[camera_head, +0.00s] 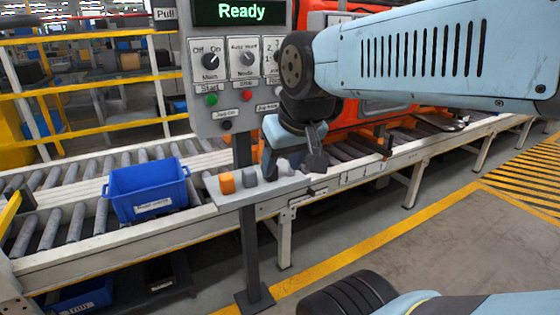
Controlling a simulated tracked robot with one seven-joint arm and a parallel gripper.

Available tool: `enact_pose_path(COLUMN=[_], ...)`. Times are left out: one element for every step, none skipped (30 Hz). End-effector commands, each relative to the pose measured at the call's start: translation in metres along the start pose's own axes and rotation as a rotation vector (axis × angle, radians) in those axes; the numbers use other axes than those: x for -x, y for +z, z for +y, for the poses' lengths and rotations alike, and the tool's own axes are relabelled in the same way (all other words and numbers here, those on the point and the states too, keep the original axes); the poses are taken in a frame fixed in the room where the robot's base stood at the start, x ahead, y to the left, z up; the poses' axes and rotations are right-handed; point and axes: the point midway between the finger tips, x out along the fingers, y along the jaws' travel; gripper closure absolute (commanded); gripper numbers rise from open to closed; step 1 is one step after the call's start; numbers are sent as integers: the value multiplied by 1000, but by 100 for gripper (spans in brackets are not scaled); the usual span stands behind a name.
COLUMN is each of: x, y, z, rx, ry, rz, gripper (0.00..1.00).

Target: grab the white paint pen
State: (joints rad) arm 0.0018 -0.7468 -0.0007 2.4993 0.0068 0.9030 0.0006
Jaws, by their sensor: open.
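My gripper (293,161) is open and points down over the small shelf (236,198) below the control panel. On the shelf, an orange block-like item (227,183) and a grey item (249,178) stand to the left of my gripper. A small pale item (283,167) shows between or just behind my fingers; I cannot tell whether it is the white paint pen. I also cannot tell whether the fingers touch it. My fingers hide part of the shelf.
The control panel (236,112) with a "Ready" display, knobs and buttons rises just behind the shelf. A blue bin (148,190) sits on the roller conveyor (75,215) at left. Orange machinery (312,20) stands behind my arm. The grey floor at right is clear.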

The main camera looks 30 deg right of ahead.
Motion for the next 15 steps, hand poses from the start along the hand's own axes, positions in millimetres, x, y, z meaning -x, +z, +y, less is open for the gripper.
enact_pose_path(x=[-2, -5, -9, -12, -17, -23, -28, -33, -40, -44, -49, -55, -59, -63, -69], y=[0, 1, 1, 2, 2, 3, 4, 4, 5, 5, 4, 3, 2, 1, -2], z=[0, -1, -2, -6, -8, -10, -12, -14, -17, -19, -21, -25, -26, -28, -31], rx=[-15, -29, -55, -80, -110, -155, -194, -236, -297, -344, -391, -452, -499, -546, -612], ry=[-8, -15, -30, -42, -58, -84, -105, -129, -162, -188, -213, -248, -274, -300, -335], rz=[-13, -25, -48, -68, -92, -127, -159, -189, -232, -264, -295, -335, -364, -393, -428], gripper=[43, 40, 38, 38, 38, 38, 38, 38, 38, 38, 38, 38, 38, 38, 38])
